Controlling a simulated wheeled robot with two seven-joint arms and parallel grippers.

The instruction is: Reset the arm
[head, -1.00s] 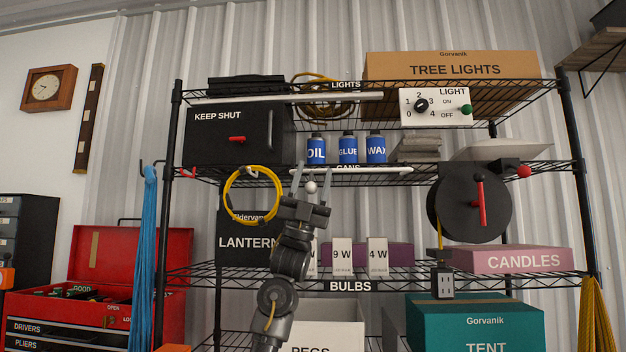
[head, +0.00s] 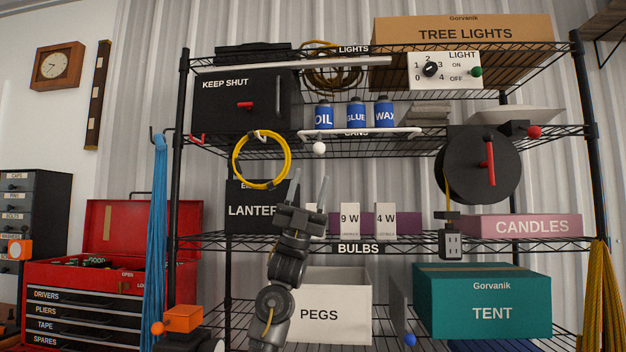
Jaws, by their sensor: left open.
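My left gripper (head: 308,190) points upward in front of the wire shelving, with its two fingers apart and nothing between them. It is below the cans shelf and a little above the bulbs shelf, overlapping the lantern box (head: 249,211) and the small white bulb boxes (head: 350,220). A white ball-shaped knob (head: 319,148) at the cans shelf is above the fingertips, apart from them. My left arm rises from the bottom of the picture in front of the pegs bin (head: 334,311). My right gripper is not in view.
A yellow cable loop (head: 237,164) hangs left of the gripper. The cans shelf bears blue cans (head: 356,115) and a black KEEP SHUT box (head: 240,112). A black reel (head: 470,180) hangs right. A red toolbox (head: 100,309) stands left. Open space lies between gripper and reel.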

